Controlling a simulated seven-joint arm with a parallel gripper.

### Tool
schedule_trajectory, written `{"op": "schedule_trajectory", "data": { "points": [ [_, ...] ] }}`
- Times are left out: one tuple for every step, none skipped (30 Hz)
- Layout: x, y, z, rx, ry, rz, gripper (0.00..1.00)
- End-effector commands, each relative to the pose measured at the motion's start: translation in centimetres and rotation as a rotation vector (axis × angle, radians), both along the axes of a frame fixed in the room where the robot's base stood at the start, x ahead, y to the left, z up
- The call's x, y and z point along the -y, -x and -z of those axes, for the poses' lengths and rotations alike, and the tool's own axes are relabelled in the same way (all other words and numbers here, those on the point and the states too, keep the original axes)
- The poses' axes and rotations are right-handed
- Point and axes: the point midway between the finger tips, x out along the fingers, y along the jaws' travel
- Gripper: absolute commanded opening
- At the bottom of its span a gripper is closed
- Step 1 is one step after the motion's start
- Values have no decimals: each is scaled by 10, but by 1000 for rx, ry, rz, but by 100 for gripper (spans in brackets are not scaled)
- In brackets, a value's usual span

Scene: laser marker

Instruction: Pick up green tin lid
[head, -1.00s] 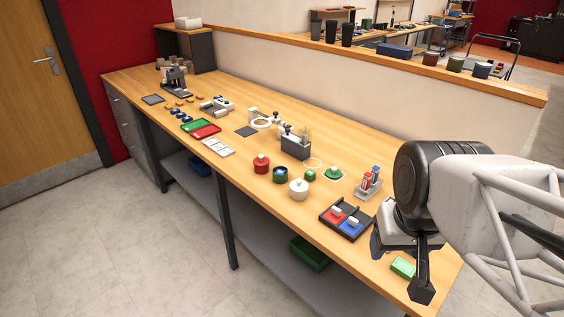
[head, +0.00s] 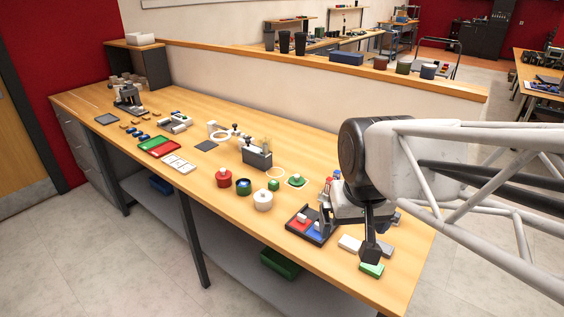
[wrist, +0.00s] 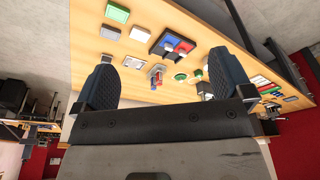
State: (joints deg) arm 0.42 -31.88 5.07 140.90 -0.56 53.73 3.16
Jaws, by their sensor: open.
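My gripper (head: 372,252) is open over the right end of the bench, near a green pad and apart from the lid. In the wrist view its two dark fingers (wrist: 163,60) are wide apart with nothing held.
A black tray (head: 311,226) with red and blue parts lies between lid and gripper, beside an upright holder of small bottles. A grey box (head: 256,157) stands behind. The green pad (head: 371,269) is by the front edge.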

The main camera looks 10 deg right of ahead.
Motion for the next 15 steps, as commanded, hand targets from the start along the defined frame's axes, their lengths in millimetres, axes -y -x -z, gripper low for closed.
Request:
{"op": "schedule_trajectory", "data": {
  "points": [
    [0, -12, -2, -7, -2, 9, 98],
    [0, -19, -3, -10, -4, 15, 98],
    [0, -29, -5, -13, -5, 21, 98],
    [0, -36, -6, -17, -7, 26, 98],
    [0, -43, -7, -19, -8, 32, 98],
    [0, -53, -8, -23, -9, 41, 98],
    [0, -60, -8, -27, -11, 47, 98],
    [0, -67, -9, -29, -12, 52, 98],
    [0, -77, -9, -33, -14, 59, 98],
    [0, -84, -9, -36, -15, 65, 98],
    [0, -92, -9, -39, -16, 72, 98],
    [0, -101, -10, -43, -18, 79, 98],
    [0, -109, -10, -45, -19, 84, 98],
    [0, -116, -9, -49, -19, 90, 98],
    [0, -126, -9, -52, -21, 98, 98]
  ]
}}
